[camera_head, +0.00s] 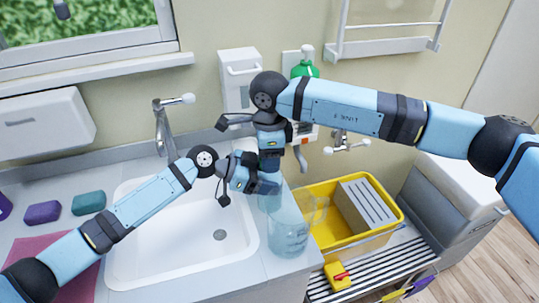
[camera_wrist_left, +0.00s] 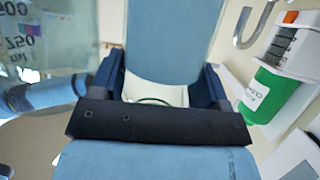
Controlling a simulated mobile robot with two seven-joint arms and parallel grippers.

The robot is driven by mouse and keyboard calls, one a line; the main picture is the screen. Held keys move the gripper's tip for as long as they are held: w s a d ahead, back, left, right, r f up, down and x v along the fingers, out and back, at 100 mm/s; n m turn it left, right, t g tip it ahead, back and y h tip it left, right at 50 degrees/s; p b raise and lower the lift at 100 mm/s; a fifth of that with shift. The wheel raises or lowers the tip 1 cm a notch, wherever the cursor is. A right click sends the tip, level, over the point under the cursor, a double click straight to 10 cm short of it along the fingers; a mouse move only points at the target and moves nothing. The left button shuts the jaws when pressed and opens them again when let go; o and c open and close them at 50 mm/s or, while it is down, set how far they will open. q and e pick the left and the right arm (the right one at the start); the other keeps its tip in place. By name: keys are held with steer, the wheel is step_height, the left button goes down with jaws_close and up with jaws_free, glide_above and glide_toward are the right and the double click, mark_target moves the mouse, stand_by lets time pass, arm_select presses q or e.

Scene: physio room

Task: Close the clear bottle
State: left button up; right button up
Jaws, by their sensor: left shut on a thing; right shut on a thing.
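The clear bottle (camera_head: 270,200), a pale see-through cylinder, is upright on the counter right of the sink. My left gripper (camera_head: 262,186) comes in from the left and is shut on it. In the left wrist view a pale blue upright shape stands between the dark jaws of this gripper (camera_wrist_left: 160,92). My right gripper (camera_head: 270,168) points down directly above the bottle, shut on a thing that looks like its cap. The jaws and arms hide the cap and the bottle's mouth, so I cannot tell whether they touch.
A clear measuring jug (camera_head: 288,238) stands close in front of the bottle; its markings show in the left wrist view (camera_wrist_left: 35,35). The sink (camera_head: 180,255) is left. A yellow crate (camera_head: 325,240) is right, below the wall dispenser with a green bottle (camera_head: 306,69). Sponges (camera_head: 88,203) lie far left.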

steer(key=shift+m, duration=0.4)
steer(key=o, duration=1)
steer(key=shift+r, duration=2.25)
